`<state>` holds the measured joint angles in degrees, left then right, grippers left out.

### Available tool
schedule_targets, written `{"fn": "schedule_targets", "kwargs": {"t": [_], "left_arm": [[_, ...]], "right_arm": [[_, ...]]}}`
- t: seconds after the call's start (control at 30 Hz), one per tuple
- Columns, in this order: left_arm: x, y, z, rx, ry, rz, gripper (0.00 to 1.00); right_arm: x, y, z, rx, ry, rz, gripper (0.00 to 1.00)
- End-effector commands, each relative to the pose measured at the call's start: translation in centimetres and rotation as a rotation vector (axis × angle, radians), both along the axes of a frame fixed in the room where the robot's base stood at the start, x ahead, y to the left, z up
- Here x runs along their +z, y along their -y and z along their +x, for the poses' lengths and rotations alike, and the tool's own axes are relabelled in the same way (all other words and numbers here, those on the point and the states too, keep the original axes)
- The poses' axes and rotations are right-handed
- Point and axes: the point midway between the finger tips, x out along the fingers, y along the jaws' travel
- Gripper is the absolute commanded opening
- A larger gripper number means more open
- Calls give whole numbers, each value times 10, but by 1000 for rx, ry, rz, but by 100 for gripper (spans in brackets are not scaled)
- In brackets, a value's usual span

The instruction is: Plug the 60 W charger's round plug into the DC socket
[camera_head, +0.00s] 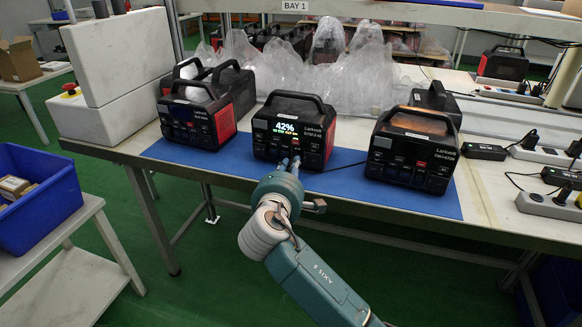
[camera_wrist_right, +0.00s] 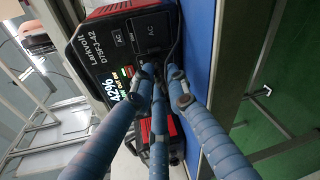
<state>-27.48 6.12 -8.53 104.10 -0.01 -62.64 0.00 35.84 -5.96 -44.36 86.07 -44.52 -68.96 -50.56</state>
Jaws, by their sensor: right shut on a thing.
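The middle power station (camera_head: 294,128) is black and red, with a lit display reading 42%. It stands upright on the blue mat. Its front fills the top of the wrist view (camera_wrist_right: 128,45), with AC panels and the display. My right gripper (camera_head: 290,163) is at the lower front of this station, its fingers pointing into the front face. In the wrist view the fingertips (camera_wrist_right: 163,74) close together on the round plug, which they hide. A thin dark cable runs from there across the mat to the right. The DC socket is hidden behind the fingers. My left gripper is not in view.
Similar stations stand on the mat at left (camera_head: 197,122) and right (camera_head: 412,150). Black charger bricks (camera_head: 484,151) and (camera_head: 560,177) lie by power strips (camera_head: 548,207) at the right. Clear plastic bags (camera_head: 285,65) lie behind. A blue bin (camera_head: 45,195) stands at left.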

Motion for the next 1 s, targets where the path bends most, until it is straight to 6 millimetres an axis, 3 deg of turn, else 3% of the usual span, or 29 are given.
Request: {"fn": "schedule_targets", "kwargs": {"t": [0.53,1.0], "left_arm": [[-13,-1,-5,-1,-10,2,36],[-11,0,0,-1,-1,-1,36]], "right_arm": [[1,5,11,-2,2,11,0],[0,5,11,-2,3,12,0]]}}
